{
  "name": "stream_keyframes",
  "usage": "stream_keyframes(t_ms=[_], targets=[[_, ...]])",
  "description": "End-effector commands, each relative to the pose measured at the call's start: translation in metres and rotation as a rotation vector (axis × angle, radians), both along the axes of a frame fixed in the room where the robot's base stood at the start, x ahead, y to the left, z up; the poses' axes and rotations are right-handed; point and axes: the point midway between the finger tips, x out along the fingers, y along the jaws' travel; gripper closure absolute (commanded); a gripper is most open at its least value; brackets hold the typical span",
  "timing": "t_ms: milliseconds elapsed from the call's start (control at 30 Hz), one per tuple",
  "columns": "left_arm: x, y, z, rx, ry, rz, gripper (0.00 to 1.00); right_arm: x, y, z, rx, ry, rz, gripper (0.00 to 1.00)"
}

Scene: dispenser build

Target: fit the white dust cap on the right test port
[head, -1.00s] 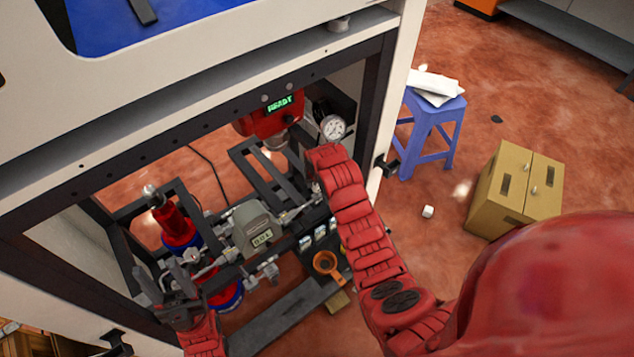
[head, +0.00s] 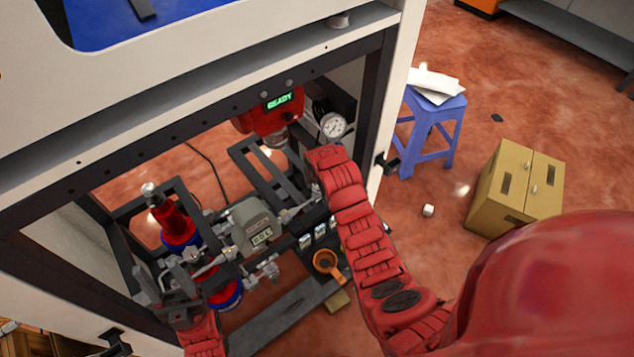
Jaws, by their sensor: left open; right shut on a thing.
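My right arm reaches in from the lower right. Its gripper (head: 317,188) is mostly hidden behind my red wrist, at the right end of the metal pipework (head: 292,213) inside the dispenser frame. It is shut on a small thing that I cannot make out. I cannot clearly see the white dust cap or the right test port there; the wrist covers that spot. My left gripper (head: 172,284) is open and empty at the lower left, in front of the pipework beside the red and blue cylinder (head: 228,295).
A grey meter box (head: 252,225) sits mid-pipework. A red unit reading READY (head: 278,105) and a round gauge (head: 333,125) are above. Outside right are a blue stool (head: 425,125), a cardboard box (head: 515,190) and a small white block (head: 428,210).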

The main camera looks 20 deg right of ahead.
Motion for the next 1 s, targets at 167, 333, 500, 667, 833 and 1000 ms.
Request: stream_keyframes(t_ms=[167, 333, 500, 667, 833, 1000], targets=[[0.0, 0.0, -0.003, 0.0, 0.0, 0.0, 0.5, 0.0, 0.0, -0.005, 0.0, 0.0, 0.0, 1.0], [0.0, 0.0, -0.005, 0.0, 0.0, 0.0, 0.5, 0.0, 0.0, -0.009, 0.0, 0.0, 0.0, 1.0], [0.0, 0.0, -0.008, 0.0, 0.0, 0.0, 0.5, 0.0, 0.0, -0.014, -0.001, 0.0, 0.0, 1.0], [0.0, 0.0, -0.01, 0.0, 0.0, 0.0, 0.5, 0.0, 0.0, -0.018, -0.001, 0.0, 0.0, 1.0], [0.0, 0.0, -0.011, 0.0, 0.0, 0.0, 0.5, 0.0, 0.0, -0.02, -0.001, 0.001, 0.0, 1.0], [0.0, 0.0, -0.011, 0.0, 0.0, 0.0, 0.5, 0.0, 0.0, -0.02, -0.001, 0.001, 0.0, 1.0]])
